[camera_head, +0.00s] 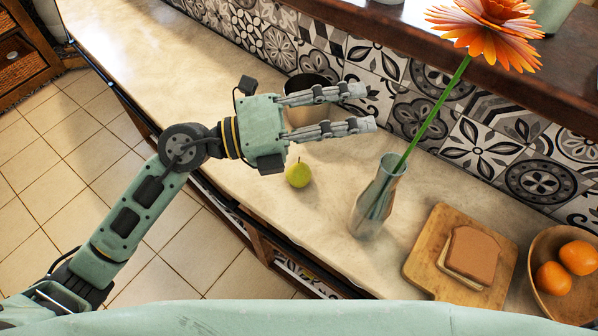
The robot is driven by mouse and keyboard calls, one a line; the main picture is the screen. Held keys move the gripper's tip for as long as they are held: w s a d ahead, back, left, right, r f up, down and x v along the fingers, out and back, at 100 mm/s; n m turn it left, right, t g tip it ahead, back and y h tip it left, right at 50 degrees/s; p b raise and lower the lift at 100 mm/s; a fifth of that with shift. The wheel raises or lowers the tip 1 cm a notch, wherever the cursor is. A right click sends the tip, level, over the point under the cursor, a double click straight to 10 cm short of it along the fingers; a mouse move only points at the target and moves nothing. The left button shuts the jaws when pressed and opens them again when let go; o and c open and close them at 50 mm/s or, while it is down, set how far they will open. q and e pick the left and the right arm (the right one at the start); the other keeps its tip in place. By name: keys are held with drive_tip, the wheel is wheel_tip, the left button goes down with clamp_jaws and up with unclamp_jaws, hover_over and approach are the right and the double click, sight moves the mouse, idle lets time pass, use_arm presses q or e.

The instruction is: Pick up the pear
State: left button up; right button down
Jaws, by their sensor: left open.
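The pear (299,174) is small and yellow-green with a short stem. It sits on the pale countertop (215,75) near the front edge, in the middle of the head view. My left gripper (368,107) is open, with its two fingers apart and pointing right. It is above the counter, and in the picture the pear lies just below the gripper's palm. Nothing shows between the fingertips. My right gripper is not in view.
A dark-mouthed pot (306,111) stands behind my left fingers, partly hidden. A glass vase (378,198) with an orange flower (489,32) stands right of the pear. The counter's left part is clear.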

use_arm(q)
wheel_tip(320, 180, down, 6)
drive_tip(key=m+g+y, duration=0.2)
drive_tip(key=y, duration=0.2)
drive_tip(key=t+y, duration=0.1)
drive_tip(key=y, duration=0.8)
hover_over(291, 170)
drive_tip(key=a, duration=0.3)
wheel_tip(291, 170, down, 11)
drive_tip(key=shift+m+h, duration=0.3)
drive_tip(key=shift+m, duration=0.1)
drive_tip(key=x, duration=0.1)
drive_tip(key=p+x, duration=0.1)
drive_tip(key=x, duration=0.1)
drive_tip(key=s+p+x, duration=0.1)
drive_tip(key=x, duration=0.1)
drive_tip(key=shift+d+f, duration=0.15)
drive_tip(key=shift+f, duration=0.15)
drive_tip(key=shift+w+d+f+p, duration=0.2)
drive_tip(key=shift+d+f+p, duration=0.15)
drive_tip(key=shift+f, duration=0.25)
drive_tip(key=shift+c, duration=0.5)
drive_tip(key=c, duration=0.7)
